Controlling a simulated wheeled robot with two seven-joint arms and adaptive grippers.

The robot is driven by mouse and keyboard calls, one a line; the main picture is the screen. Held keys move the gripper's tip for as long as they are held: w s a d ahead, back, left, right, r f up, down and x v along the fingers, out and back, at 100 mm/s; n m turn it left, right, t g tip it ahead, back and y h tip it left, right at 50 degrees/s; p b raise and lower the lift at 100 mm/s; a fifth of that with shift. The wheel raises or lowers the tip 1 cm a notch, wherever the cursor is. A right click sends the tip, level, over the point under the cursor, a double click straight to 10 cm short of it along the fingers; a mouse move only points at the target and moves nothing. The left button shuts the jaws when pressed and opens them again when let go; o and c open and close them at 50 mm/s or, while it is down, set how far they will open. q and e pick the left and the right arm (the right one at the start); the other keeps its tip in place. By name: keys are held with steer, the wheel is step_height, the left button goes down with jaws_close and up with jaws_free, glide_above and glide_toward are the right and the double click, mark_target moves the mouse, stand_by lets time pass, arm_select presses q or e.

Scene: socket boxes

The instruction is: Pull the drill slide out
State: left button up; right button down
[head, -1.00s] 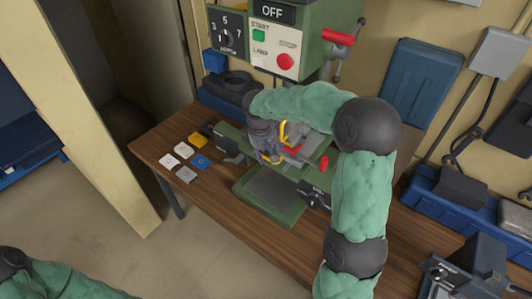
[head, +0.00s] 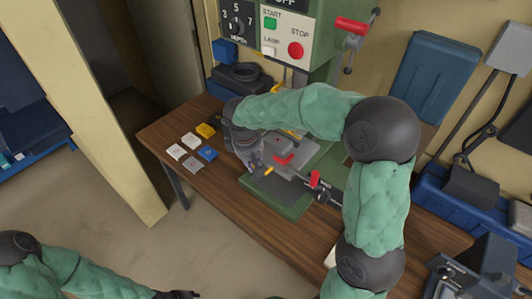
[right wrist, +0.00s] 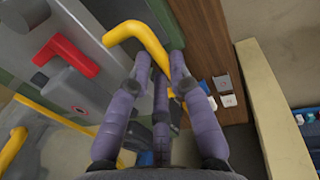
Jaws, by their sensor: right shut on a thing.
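The drill slide (head: 290,163) is a grey block and plate with a red clamp lever, on the green base (head: 283,205) of the drill press. It reaches over the base's dark front part. My right gripper (head: 250,165) is at the slide's left side in the head view. In the right wrist view, the purple fingers of my right gripper (right wrist: 160,75) are shut around the yellow handle (right wrist: 150,42), beside the grey slide body and its red lever (right wrist: 66,55). My left gripper (head: 178,295) shows only partly at the bottom edge, away from the bench; its opening is unclear.
The wooden bench (head: 255,225) carries several small coloured tiles (head: 191,141) at left. The green drill head with its control panel (head: 284,38) stands above and behind. A red-handled lever (head: 352,25) juts out at right. Blue bins and a grey device (head: 480,270) stand far right.

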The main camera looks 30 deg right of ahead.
steer(key=s+a, duration=0.3)
steer(key=a, duration=0.4)
steer(key=shift+w, duration=0.1)
steer(key=c, duration=1.1)
jaws_free()
steer(key=r, duration=0.4)
steer(key=a+r, duration=0.1)
steer(key=r, duration=0.3)
steer(key=a+r, duration=0.1)
steer(key=r, duration=0.2)
steer(key=shift+s+r, duration=0.4)
